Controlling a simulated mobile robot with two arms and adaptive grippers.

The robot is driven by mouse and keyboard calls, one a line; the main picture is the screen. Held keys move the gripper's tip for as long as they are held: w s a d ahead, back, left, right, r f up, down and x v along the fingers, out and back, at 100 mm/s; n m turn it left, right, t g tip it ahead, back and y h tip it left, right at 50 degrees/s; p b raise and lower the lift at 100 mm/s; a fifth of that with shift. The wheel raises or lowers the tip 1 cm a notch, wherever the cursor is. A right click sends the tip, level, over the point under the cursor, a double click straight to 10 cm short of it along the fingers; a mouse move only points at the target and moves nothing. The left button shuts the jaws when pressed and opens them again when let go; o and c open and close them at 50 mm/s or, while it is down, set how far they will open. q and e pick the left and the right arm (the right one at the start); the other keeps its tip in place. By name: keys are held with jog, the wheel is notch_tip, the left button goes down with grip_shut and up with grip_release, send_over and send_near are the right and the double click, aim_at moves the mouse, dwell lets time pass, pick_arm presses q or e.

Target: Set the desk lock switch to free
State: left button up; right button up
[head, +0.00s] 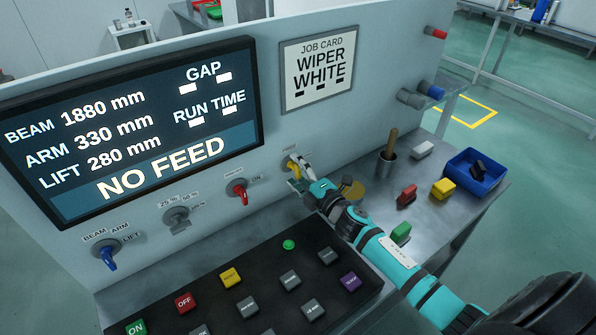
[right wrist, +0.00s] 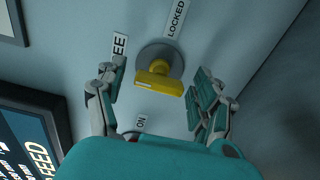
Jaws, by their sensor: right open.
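The yellow lock switch (head: 292,168) is on the pale panel, right of the red switch in the head view. In the right wrist view its yellow handle (right wrist: 160,80) stands out from a round grey base. A LOCKED label (right wrist: 177,18) is above it, and a label ending in EE (right wrist: 120,46), partly hidden by a finger, is at upper left. I cannot tell for sure which label the handle points to. My right gripper (head: 298,173) is open, with one finger on each side of the handle and gaps visible. My left gripper is not in view.
A red switch (head: 239,190), a grey knob (head: 177,220) and a blue switch (head: 108,256) line the panel. A dark button board (head: 345,293) lies below. Right of my arm are a cup (head: 386,168) with a wooden handle, loose blocks and a blue bin (head: 489,188).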

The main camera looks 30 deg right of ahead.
jog(key=shift+s, duration=0.1)
jog(key=shift+s, duration=0.35)
jog(key=s+d, duration=0.1)
jog(key=s, duration=1)
jog(key=shift+d, duration=0.35)
